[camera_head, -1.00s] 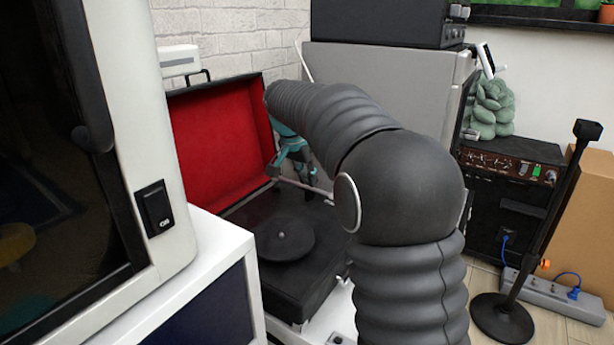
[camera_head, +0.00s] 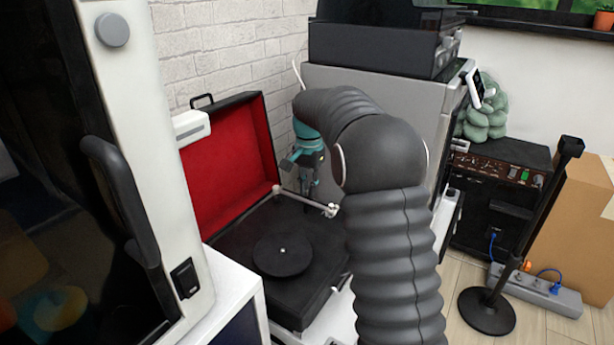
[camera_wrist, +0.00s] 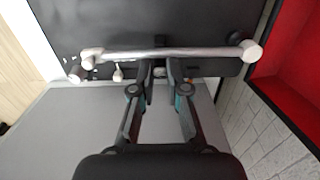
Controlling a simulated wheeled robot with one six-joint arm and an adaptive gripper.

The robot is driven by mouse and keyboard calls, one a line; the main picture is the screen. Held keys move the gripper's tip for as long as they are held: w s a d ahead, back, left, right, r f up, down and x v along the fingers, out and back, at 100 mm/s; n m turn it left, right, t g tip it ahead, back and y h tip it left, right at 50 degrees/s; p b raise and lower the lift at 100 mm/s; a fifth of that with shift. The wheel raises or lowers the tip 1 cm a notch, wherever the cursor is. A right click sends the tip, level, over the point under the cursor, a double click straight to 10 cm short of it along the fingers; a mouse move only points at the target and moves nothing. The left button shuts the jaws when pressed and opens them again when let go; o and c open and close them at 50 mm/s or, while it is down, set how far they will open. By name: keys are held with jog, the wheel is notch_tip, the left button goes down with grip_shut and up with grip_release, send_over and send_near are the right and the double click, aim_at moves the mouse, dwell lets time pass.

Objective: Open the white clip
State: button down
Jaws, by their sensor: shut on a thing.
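A black suitcase turntable (camera_head: 285,225) stands open, with a pale tonearm (camera_head: 305,199) across its rear part. In the wrist view the tonearm (camera_wrist: 165,54) runs across the top, with a white block at each end. My gripper (camera_wrist: 160,72) has its fingertips at the middle of the tonearm, around a small pale piece that seems to be the white clip (camera_wrist: 159,71). The fingers mostly hide it, and I cannot tell whether it is open. In the head view my gripper (camera_head: 307,182) is partly hidden by my arm.
The red-lined lid (camera_head: 230,155) stands raised behind the turntable, near the brick wall (camera_head: 225,55). A big grey machine (camera_head: 385,95) is close behind my arm. A black stand (camera_head: 520,240) and a power strip (camera_head: 540,288) are on the floor at right.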

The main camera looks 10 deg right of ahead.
jog(key=shift+w+d+g+y, duration=0.1)
jog(key=shift+g+y, duration=0.3)
dwell(0.4)
jog(key=c, duration=1.2)
grip_release()
jog(key=shift+o, duration=0.2)
notch_tip(320, 180, up, 12)
jog(key=w+d, duration=0.1)
jog(key=shift+w+d, duration=0.15)
